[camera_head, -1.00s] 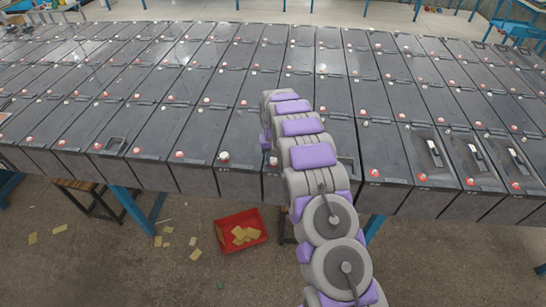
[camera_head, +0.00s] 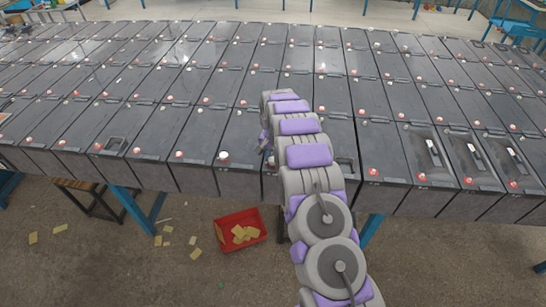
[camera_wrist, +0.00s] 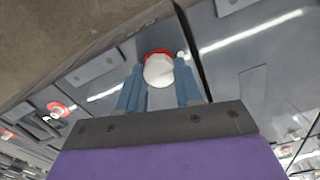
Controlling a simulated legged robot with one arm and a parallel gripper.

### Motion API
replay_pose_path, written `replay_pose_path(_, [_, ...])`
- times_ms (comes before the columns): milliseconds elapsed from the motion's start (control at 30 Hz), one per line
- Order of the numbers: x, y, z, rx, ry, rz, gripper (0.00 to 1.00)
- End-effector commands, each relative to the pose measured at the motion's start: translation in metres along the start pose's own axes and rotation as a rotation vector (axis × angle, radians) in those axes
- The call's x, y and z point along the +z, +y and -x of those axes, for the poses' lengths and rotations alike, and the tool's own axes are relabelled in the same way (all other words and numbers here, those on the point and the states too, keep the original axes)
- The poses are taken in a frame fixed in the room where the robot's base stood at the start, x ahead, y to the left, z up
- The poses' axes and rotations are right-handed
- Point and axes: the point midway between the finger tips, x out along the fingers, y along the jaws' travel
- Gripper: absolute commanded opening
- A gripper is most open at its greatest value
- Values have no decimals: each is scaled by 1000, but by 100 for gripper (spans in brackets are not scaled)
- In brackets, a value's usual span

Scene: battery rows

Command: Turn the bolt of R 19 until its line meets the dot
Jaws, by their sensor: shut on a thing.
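In the wrist view a white bolt head (camera_wrist: 159,71) with a red ring under it sits near the edge of a dark battery top. The two blue fingers of my gripper (camera_wrist: 158,86) are shut on this bolt, one on each side. No line or dot on it can be made out, and no label is readable, so I cannot tell which battery is R 19. In the head view my arm covers the gripped bolt. A small part of my gripper (camera_head: 265,143) shows left of the arm.
Another larger white bolt (camera_head: 223,157) stands on the battery to the left. Rows of dark batteries fill the table. Several at the right have raised handles (camera_head: 434,152). A red bin (camera_head: 222,236) with yellowish pieces is on the floor, with loose pieces around it.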

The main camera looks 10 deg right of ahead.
Motion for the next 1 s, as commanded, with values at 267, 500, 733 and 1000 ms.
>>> replay_pose_path(267, [0,-2,2,-3,3,-6,4])
replay_pose_path(500, [0,-1,1,-3,3,-5,44])
replay_pose_path(733, [0,-1,1,-1,1,-5,60])
replay_pose_path(1000, [0,-1,5,-2,2,-5,60])
